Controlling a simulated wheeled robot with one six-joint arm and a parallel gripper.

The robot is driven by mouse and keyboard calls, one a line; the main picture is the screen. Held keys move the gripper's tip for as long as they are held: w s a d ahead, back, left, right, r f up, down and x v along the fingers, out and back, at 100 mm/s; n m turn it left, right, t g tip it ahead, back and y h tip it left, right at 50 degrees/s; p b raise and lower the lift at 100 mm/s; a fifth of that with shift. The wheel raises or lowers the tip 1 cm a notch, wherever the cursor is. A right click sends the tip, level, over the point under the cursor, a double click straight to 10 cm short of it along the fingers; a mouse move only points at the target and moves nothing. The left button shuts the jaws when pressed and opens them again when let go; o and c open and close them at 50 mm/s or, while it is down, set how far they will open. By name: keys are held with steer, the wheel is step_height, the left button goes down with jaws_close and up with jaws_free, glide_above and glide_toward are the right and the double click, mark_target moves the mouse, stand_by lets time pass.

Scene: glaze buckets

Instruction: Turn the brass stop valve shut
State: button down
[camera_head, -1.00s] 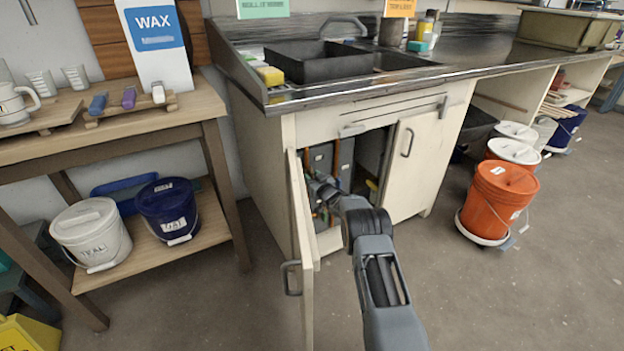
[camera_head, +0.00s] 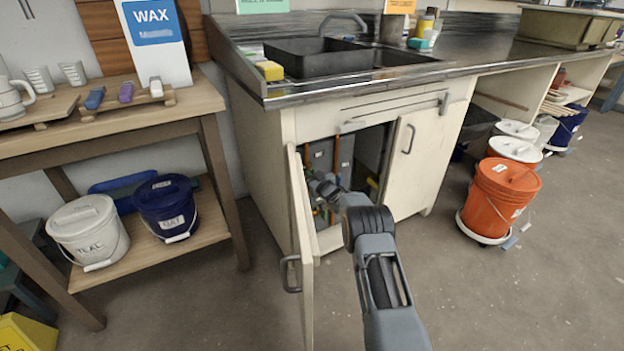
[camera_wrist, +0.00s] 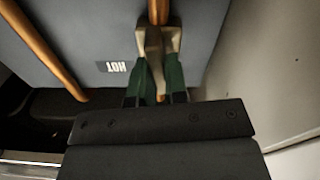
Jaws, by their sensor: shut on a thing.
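The brass stop valve (camera_wrist: 156,42) shows in the wrist view at the top middle, on a copper pipe (camera_wrist: 158,10). My gripper (camera_wrist: 158,72) has its green-lined fingers shut on the valve's handle, one on each side. The handle points down the picture, roughly in line with the pipe. A label reading HOT (camera_wrist: 113,67) is on the grey panel left of the valve. In the head view my gripper (camera_head: 322,188) reaches into the open sink cabinet (camera_head: 262,150); the valve is hidden or too small to make out there.
The cabinet's left door (camera_head: 304,250) stands open beside my arm; its right door (camera_head: 402,160) is shut. A second copper pipe (camera_wrist: 45,50) runs left of the valve. A workbench (camera_head: 110,130) stands at left.

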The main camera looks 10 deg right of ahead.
steer(key=n+b, duration=0.4)
steer(key=shift+a+f+n+b, duration=0.2)
steer(key=shift+f+n+b, duration=0.1)
steer(key=shift+f, duration=0.05)
steer(key=n+b, duration=0.3)
steer(key=shift+n, duration=0.4)
steer(key=n, duration=0.3)
steer(key=shift+a+r, duration=0.1)
steer(key=shift+r, duration=0.05)
steer(key=shift+n, duration=2.2)
steer(key=c, duration=1.1)
jaws_free()
steer(key=shift+c, duration=0.2)
steer(key=shift+s, duration=0.2)
steer(key=p+v, duration=0.3)
steer(key=v, duration=1)
steer(key=shift+s+p, duration=0.25)
steer(key=shift+p, duration=0.1)
